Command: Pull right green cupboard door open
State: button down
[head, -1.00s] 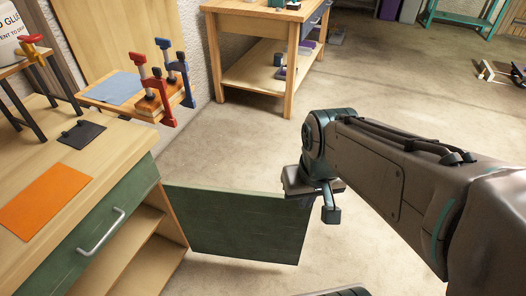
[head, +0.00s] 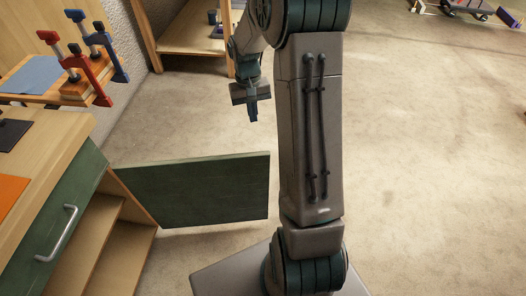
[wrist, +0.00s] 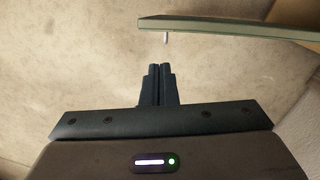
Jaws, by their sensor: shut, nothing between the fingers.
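The right green cupboard door (head: 200,192) stands swung wide open in the head view, out from the cupboard front. The open shelves (head: 95,235) of the cupboard show beside it. My gripper (head: 253,116) is above and beyond the door's free end, apart from it, with its fingers pointing down. In the wrist view my gripper (wrist: 158,70) is shut and empty. The door's top edge (wrist: 230,27) crosses the upper right there, and a short pale handle (wrist: 166,38) sticks out beside it, just ahead of the fingertips and not held.
Red and blue clamps (head: 90,60) stand on a wooden board behind. A wooden bench (head: 185,35) is at the back. The floor (head: 430,170) on the right is clear.

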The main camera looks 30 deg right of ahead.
aim_at(265, 156)
jog(key=w+d+f+m+g+y, duration=0.1)
jog(key=w+d+f, duration=0.1)
jog(key=f, duration=0.3)
jog(key=w+d+f, duration=0.2)
jog(key=d+f, duration=0.1)
jog(key=f, duration=0.2)
jog(key=s+f, duration=0.2)
jog(key=f, duration=0.1)
jog(key=s+a+f, duration=0.1)
jog(key=s+f, duration=0.1)
jog(key=f, duration=0.2)
jog(key=s+a+f, duration=0.1)
jog(key=s+f, duration=0.1)
jog(key=f, duration=0.1)
jog(key=shift+s+f, duration=0.25)
